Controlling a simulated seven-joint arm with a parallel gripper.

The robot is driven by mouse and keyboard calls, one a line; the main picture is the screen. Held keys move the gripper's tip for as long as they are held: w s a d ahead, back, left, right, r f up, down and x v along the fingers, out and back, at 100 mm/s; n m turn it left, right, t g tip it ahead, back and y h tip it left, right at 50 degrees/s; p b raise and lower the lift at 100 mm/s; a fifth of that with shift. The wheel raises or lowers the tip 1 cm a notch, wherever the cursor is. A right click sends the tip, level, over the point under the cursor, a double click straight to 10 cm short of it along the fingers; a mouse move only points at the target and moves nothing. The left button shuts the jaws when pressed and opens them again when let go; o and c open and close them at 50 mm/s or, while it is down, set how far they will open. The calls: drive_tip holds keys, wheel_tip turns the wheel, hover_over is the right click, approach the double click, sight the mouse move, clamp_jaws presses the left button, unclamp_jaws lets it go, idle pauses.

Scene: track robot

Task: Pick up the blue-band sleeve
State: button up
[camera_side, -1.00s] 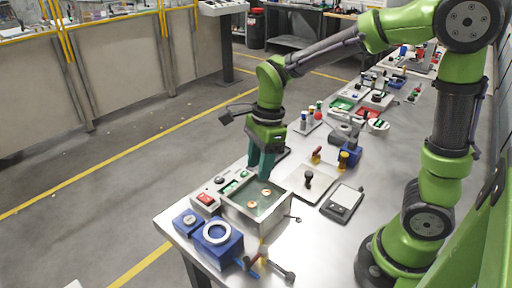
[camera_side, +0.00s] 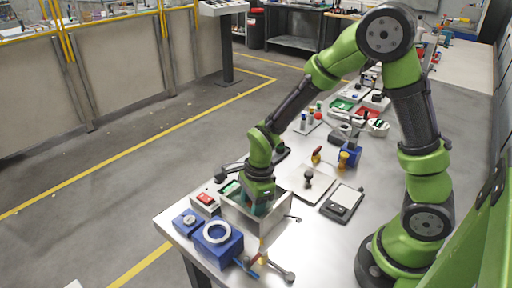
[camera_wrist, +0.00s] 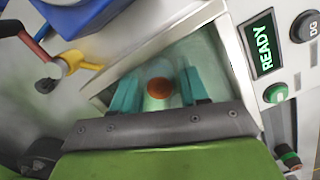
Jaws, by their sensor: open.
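A grey open tank (camera_side: 238,220) stands near the table's front corner. My gripper (camera_wrist: 160,78) reaches down into it, its two teal fingers apart. A short round piece with an orange-brown top (camera_wrist: 159,89) stands between the fingers in the wrist view, with a gap visible on each side. No blue band shows on it, so I cannot tell whether it is the blue-band sleeve. In the side view my gripper (camera_side: 260,204) and the tank wall hide most of the tank's inside.
A control panel with a green READY display (camera_wrist: 262,45) adjoins the tank. A blue block with a white ring (camera_side: 217,233) and hand tools (camera_side: 264,262) lie by the front edge. A black-and-white device (camera_side: 342,201) stands to the right. The tank walls closely surround my fingers.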

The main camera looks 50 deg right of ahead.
clamp_jaws()
drive_tip(key=shift+r, duration=0.1)
